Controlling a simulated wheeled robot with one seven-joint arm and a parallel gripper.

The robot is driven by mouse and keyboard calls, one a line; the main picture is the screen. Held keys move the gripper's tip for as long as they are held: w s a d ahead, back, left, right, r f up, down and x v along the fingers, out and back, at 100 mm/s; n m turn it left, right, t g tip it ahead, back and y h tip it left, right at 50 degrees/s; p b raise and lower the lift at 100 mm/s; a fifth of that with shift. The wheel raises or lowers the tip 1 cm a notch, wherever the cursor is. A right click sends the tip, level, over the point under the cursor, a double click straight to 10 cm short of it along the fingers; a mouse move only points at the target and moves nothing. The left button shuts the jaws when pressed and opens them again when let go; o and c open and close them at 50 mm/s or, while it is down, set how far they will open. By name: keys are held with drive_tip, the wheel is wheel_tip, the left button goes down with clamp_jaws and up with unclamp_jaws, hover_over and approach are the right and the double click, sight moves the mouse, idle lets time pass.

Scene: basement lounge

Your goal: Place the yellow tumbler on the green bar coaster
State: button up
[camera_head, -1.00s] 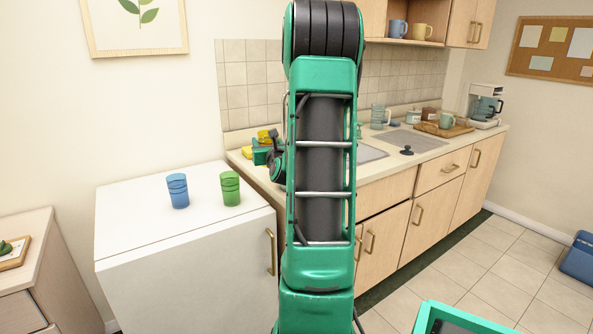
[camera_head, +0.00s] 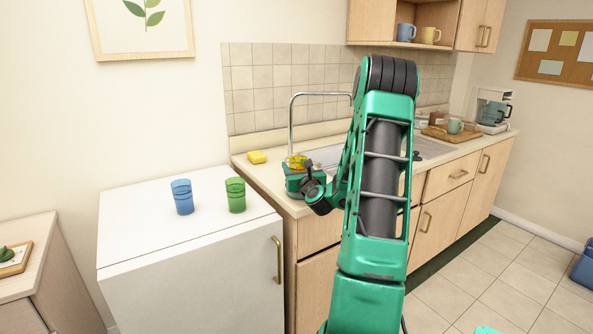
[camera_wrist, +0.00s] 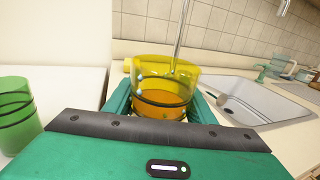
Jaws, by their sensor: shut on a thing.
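The yellow tumbler (camera_wrist: 165,85) is see-through, with dark bands, and stands upright between the fingers of my gripper (camera_wrist: 161,106) in the wrist view. My gripper is shut on it. In the head view the tumbler (camera_head: 298,161) shows just above my green gripper (camera_head: 300,176), at the left end of the counter, in front of the tap. I cannot tell whether the tumbler's base touches the counter; my gripper hides it. I cannot make out a green bar coaster in either current view.
A blue tumbler (camera_head: 182,197) and a green tumbler (camera_head: 235,195) stand on the white cabinet (camera_head: 135,222). A yellow sponge (camera_head: 257,157) lies on the counter (camera_head: 350,172). The sink (camera_wrist: 247,97) is right of my gripper. A wooden tray (camera_head: 17,262) holds a dark green thing at far left.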

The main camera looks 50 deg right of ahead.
drive_tip(key=shift+f, duration=0.35)
drive_tip(key=o, duration=1.3)
drive_tip(key=shift+r, duration=0.1)
